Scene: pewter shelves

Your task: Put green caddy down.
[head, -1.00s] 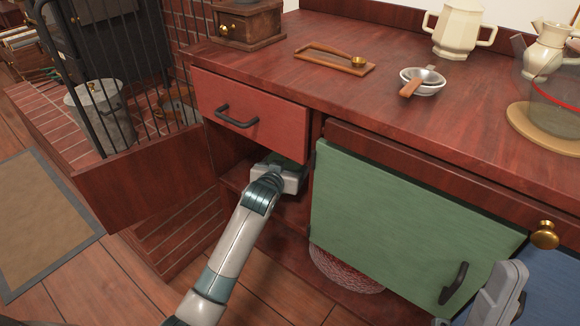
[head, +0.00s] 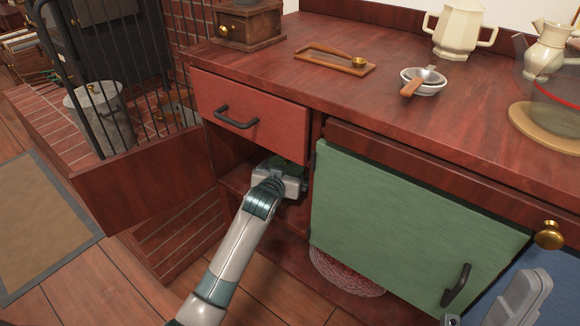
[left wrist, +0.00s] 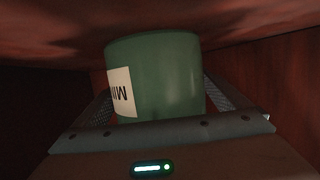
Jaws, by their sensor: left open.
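The green caddy (left wrist: 155,78), a round green canister with a pale label, shows in the left wrist view between the fingers of my left gripper. Its lettering appears upside down there. My left gripper (head: 280,182) reaches into the open compartment below the red drawer in the head view. It is open around the caddy; whether a finger still touches it I cannot tell. In the head view the caddy is mostly hidden behind the gripper and drawer. My right gripper (head: 520,298) shows only partly at the lower right, in front of the cabinet; its jaw opening is unclear.
The red drawer (head: 250,112) is close above my left gripper. An open wooden door (head: 145,180) stands left of the compartment, and a green door (head: 405,225) is to its right. The countertop (head: 300,70) holds a grinder, a wooden tray, bowls and pots.

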